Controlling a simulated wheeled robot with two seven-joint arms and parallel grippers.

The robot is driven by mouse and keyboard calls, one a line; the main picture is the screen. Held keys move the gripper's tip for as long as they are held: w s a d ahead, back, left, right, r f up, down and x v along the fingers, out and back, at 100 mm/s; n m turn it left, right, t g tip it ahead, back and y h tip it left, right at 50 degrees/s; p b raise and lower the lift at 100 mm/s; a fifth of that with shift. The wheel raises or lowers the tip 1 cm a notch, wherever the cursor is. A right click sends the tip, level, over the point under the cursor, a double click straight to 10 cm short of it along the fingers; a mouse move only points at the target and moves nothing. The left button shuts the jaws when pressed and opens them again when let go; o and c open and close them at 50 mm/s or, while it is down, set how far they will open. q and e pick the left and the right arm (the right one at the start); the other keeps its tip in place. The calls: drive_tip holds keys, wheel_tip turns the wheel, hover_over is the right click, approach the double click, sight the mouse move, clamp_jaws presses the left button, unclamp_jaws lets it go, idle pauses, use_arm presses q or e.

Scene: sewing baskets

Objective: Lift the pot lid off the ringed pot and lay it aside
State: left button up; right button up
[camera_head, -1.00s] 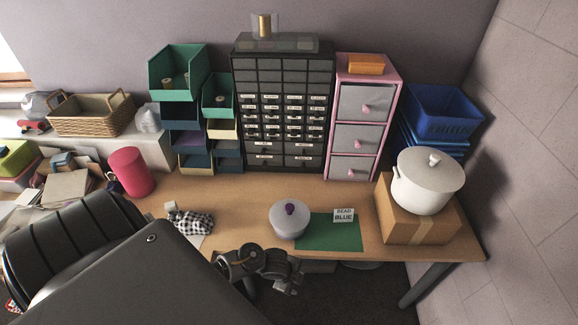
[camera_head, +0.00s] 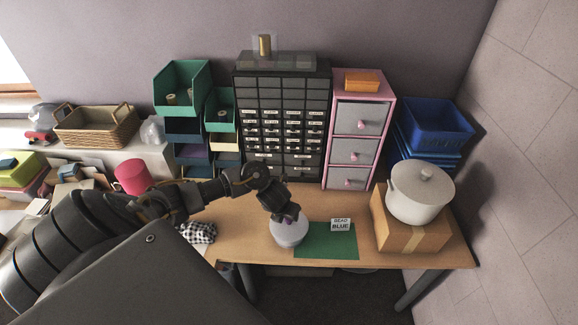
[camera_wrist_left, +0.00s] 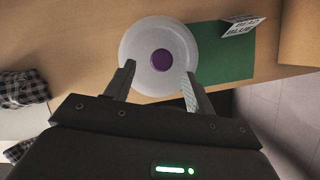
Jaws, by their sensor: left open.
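A small round grey pot (camera_head: 289,233) with a lid and a purple knob stands on the desk beside a green mat. In the left wrist view I see its pale lid (camera_wrist_left: 135,46) from above, with the purple knob (camera_wrist_left: 161,59) at its middle. My left gripper (camera_head: 286,213) is over this pot, pointing down, and hides part of the lid. In the left wrist view the open fingers of my left gripper (camera_wrist_left: 159,74) show either side of the knob, apart from it. A larger white lidded pot (camera_head: 417,200) sits on a cardboard box. I see no clear ring on either pot.
The green mat (camera_head: 322,246) bears a small label card (camera_head: 341,225) reading "BEAD BLUE". The cardboard box (camera_head: 394,234) stands at the right. A checked cloth (camera_head: 203,232) lies to the left. Drawer cabinets (camera_head: 283,125) line the back. Bare desk lies behind the mat.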

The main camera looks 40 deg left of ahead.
sight(289, 222)
use_arm(q)
drive_tip(key=shift+x, duration=3.1)
drive_tip(key=shift+r, duration=0.1)
drive_tip(key=c, duration=1)
